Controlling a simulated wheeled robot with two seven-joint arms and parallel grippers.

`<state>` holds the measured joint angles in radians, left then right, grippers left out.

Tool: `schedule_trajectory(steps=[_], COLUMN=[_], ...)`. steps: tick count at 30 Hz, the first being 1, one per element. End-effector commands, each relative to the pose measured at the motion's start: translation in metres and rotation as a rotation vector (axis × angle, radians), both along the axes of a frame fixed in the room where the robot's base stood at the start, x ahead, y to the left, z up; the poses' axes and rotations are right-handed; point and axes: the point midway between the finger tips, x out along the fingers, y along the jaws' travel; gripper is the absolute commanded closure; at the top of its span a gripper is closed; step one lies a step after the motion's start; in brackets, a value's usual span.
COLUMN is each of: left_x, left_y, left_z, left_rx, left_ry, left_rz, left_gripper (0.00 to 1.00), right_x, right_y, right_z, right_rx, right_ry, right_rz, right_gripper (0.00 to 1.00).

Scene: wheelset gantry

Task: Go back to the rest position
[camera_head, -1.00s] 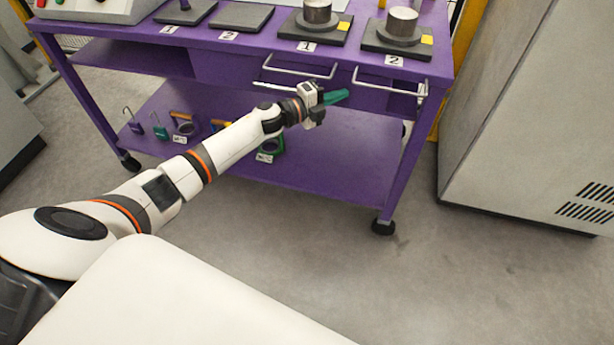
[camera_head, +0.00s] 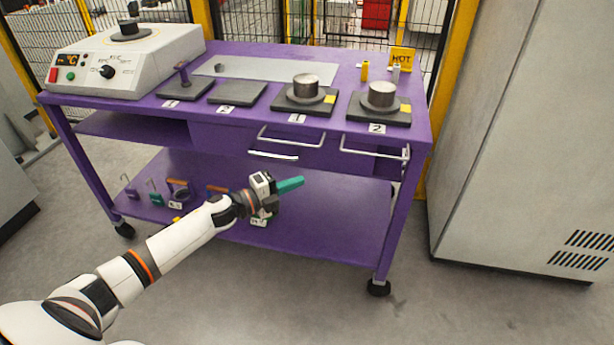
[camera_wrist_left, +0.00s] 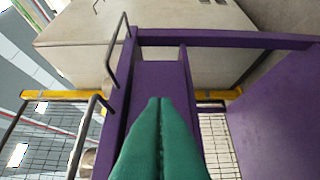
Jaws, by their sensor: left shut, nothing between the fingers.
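My left gripper (camera_head: 289,185) has green fingers that are shut with nothing between them. It is in front of the purple cart (camera_head: 330,222), below the drawer handles and above the lower shelf in the head view. In the left wrist view the green fingers (camera_wrist_left: 160,140) are pressed together, with the purple cart frame (camera_wrist_left: 160,85) behind them. My left arm stretches from the lower left towards the cart. My right gripper is in neither view.
The cart top carries a heater unit (camera_head: 125,62), dark plates and two metal cylinders (camera_head: 306,86) (camera_head: 382,95). Two drawer handles (camera_head: 290,136) (camera_head: 375,152) stick out in front. A grey cabinet (camera_head: 520,140) stands at the right. Floor between is clear.

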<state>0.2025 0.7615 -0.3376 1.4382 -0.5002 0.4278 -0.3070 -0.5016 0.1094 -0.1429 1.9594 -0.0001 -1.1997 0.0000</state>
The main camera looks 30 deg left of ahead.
Motion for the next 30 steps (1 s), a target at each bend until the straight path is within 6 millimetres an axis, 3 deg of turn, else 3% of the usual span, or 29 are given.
schedule_trajectory(steps=[11, 14, 17, 20, 24, 30], left_x=[-0.009, -0.014, -0.028, -0.055, -0.114, -0.205], left_y=[0.001, -0.007, -0.016, -0.025, -0.041, -0.068], left_z=[-0.006, -0.026, -0.061, -0.105, -0.167, -0.223], left_rx=[-0.029, -0.116, -0.260, -0.422, -0.618, -0.780], left_ry=[0.019, 0.088, 0.219, 0.399, 0.685, 1.036], left_rz=[0.025, 0.110, 0.262, 0.450, 0.716, 1.009], left_gripper=[1.00, 1.00, 1.00, 1.00, 1.00, 1.00], right_x=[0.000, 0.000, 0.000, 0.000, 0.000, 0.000], right_y=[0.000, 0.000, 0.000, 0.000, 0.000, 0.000], right_z=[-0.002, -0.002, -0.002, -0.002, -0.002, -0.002], right_rx=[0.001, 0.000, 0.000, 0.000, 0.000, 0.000], right_ry=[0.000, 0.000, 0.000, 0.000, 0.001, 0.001], right_rz=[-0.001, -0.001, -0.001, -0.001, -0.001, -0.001], right_gripper=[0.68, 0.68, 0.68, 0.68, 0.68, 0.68])
